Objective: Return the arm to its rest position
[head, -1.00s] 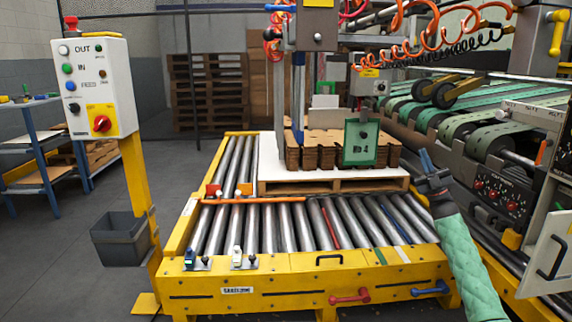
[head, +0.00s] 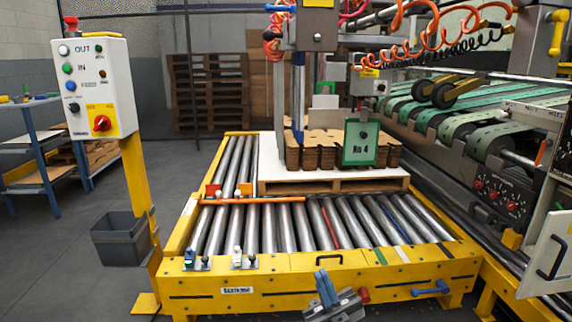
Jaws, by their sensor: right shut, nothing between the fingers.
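My right gripper (head: 326,288) shows at the bottom of the head view, in front of the yellow front edge of the roller conveyor (head: 230,280). Its blue fingers are shut and empty, pointing up. The gripper overlaps part of the red handle (head: 364,295) on the conveyor's front. The rest of the right arm is out of the picture. My left gripper is not in view.
A pallet (head: 330,187) with stacked brown cardboard (head: 318,150) sits at the conveyor's back. A control box (head: 97,88) on a yellow post stands left, with a grey bin (head: 120,240). Belt machinery (head: 480,130) fills the right.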

